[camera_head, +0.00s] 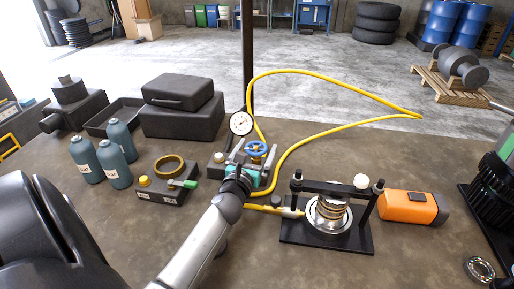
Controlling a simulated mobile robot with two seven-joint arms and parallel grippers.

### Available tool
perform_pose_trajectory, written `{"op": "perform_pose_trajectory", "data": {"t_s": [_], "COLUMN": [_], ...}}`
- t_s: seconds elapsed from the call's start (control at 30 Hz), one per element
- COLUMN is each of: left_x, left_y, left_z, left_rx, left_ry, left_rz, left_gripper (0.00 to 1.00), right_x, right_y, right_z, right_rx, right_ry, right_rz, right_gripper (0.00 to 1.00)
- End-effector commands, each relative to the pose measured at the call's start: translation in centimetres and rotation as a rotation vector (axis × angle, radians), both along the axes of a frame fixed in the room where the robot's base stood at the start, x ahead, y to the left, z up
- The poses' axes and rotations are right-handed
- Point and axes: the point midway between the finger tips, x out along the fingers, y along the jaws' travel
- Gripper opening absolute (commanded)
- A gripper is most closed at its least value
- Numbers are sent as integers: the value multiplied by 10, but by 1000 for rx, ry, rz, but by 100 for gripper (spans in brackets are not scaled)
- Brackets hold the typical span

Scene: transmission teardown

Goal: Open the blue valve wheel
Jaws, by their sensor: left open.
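The blue valve wheel (256,148) sits on top of a small valve unit in the middle of the table. A round white pressure gauge (241,123) stands just behind and left of it. My left arm comes up from the bottom edge, and its left gripper (251,159) is at the wheel. Its fingers are open and apart, one on the left and one on the right of the wheel. I cannot tell whether they touch it. The gripper hides the front of the valve unit. My right gripper is not in view.
A yellow hose (347,83) loops behind and right of the valve. A black press frame (326,246) and an orange device (408,207) stand to the right. A grey block with a green handle (165,186), teal bottles (116,163) and a dark case (180,115) stand left.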

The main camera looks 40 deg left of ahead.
Motion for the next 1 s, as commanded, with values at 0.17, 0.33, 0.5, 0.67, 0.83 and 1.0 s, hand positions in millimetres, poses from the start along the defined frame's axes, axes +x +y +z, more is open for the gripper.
{"op": "perform_pose_trajectory", "data": {"t_s": [0.17, 0.33, 0.5, 0.67, 0.83, 1.0], "left_x": [4, 4, 4, 4, 4, 4], "left_y": [2, 2, 1, 1, 1, 1], "left_z": [0, 0, 0, 0, 0, 0], "left_rx": [-1, 0, 0, 0, 0, 0], "left_ry": [-1, -1, -1, -1, -1, -1], "left_rz": [-1, -1, -1, -1, -1, -1], "left_gripper": [100, 100, 84, 66, 47, 28], "right_x": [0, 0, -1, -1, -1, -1], "right_y": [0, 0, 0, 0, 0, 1], "right_z": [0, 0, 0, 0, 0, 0], "right_rx": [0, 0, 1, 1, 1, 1], "right_ry": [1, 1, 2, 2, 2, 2], "right_rz": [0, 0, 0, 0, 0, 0], "right_gripper": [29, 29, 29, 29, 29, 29]}}
